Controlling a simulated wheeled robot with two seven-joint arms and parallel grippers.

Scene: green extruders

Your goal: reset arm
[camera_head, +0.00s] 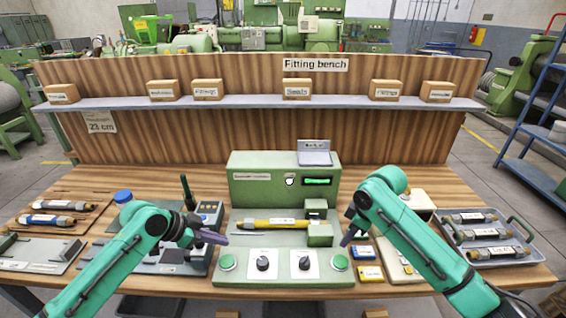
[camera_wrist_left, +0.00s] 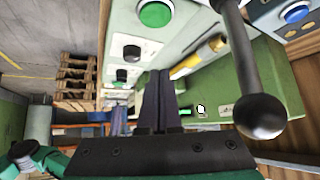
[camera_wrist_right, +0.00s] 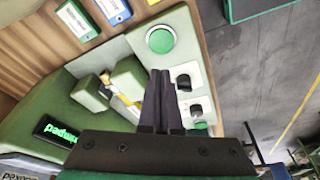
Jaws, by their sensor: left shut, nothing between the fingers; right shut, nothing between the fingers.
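My left gripper (camera_head: 214,238) is over the left side of the green test fixture (camera_head: 291,268), shut with nothing between its fingers. Its closed fingers also show in the left wrist view (camera_wrist_left: 157,100). My right gripper (camera_head: 347,238) is over the right side of the fixture, also shut and empty, and its fingers show in the right wrist view (camera_wrist_right: 160,100). A yellow cylindrical part (camera_head: 266,223) with a white label lies across the fixture, between the two grippers and apart from both.
A green box with a lit display (camera_head: 317,181) stands behind the fixture. A black lever (camera_head: 187,192) rises at left. A grey tray (camera_head: 520,245) with several labelled parts is at right. Yellow-banded parts (camera_head: 54,206) lie at far left. A shelf (camera_head: 265,102) with boxes runs behind.

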